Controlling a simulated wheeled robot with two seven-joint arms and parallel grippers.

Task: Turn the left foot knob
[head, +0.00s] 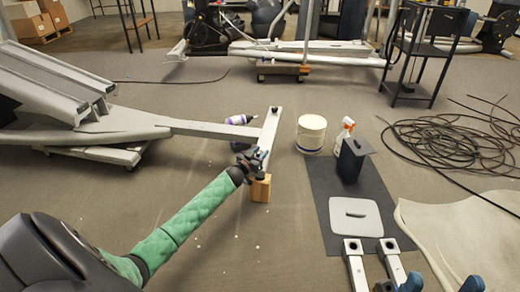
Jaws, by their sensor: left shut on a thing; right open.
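The elliptical's long grey rail (212,130) ends in a grey crossbar (271,130). The crossbar's near end sits above a wooden block (261,188). My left gripper (258,160), on the green-sleeved arm, is shut at this near end, where the foot knob is. The gripper hides most of the knob, so its turn cannot be seen. A small dark foot part (274,110) shows at the crossbar's far end. My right gripper (442,284) shows only as two blue fingertips, apart and empty, at the bottom edge.
A purple-and-white bottle (238,119) lies behind the rail. A white bucket (311,134), a spray bottle (345,131) and a dark mat (325,190) with loose parts are to the right. Coiled cable (440,135) lies beyond. Carpet left of the mat is mostly clear.

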